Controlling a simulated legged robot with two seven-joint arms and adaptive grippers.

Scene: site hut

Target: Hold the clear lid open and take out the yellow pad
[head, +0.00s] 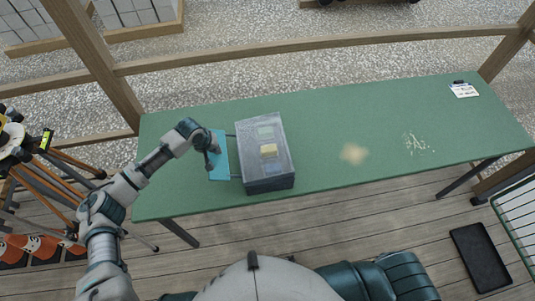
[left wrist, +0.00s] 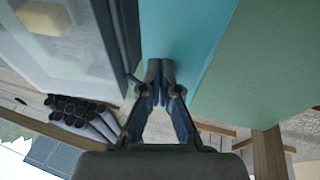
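A grey box (head: 265,184) stands on the green table, left of its middle. Its clear lid (head: 270,122) lies down over the top. The yellow pad (head: 268,150) shows through the lid, and also as a blurred block in the left wrist view (left wrist: 44,18). A flat light-blue panel (head: 219,168) lies along the box's left side, beside two dark bars. My left gripper (left wrist: 161,80) is over this panel beside the box. Its fingertips are together, with nothing clearly seen between them. My right gripper is not in view.
The green table (head: 330,120) is clear to the box's right, except for a sandy patch (head: 354,154), pale flecks and a small card (head: 463,90) at the far right. A wooden rail runs behind it. A yellow tripod (head: 15,140) stands at the left.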

